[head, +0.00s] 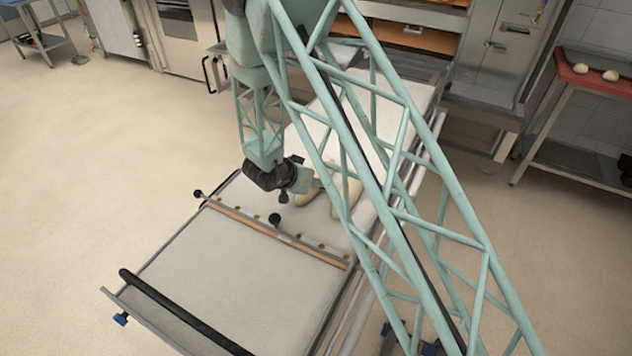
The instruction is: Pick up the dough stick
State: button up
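Pale, elongated dough pieces lie on the light belt of a long loader (250,290). One dough stick (345,192) shows partly behind the teal lattice of my arm, and another (308,196) shows to its left. My gripper (284,196) is at the end of the dark wrist, just left of the dough and low over the belt. Its fingers are small and partly hidden, so I cannot tell whether they are open or touching the dough.
A crossbar with a wooden strip (275,235) spans the loader in front of the dough. A black handle bar (185,313) is at the near end. Oven decks (405,42) stand behind. Floor at left is clear.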

dwell(0.4)
jog(key=c, duration=1.1)
jog(key=shift+r, duration=0.2)
jog(key=shift+r+p, duration=0.95)
jog(key=shift+r, duration=0.85)
jog(key=s, duration=0.5)
jog(key=s+a+p, duration=0.1)
jog(key=s, duration=0.4)
jog(key=s+r+p, duration=0.1)
jog(key=s, duration=0.5)
jog(key=shift+a, duration=0.2)
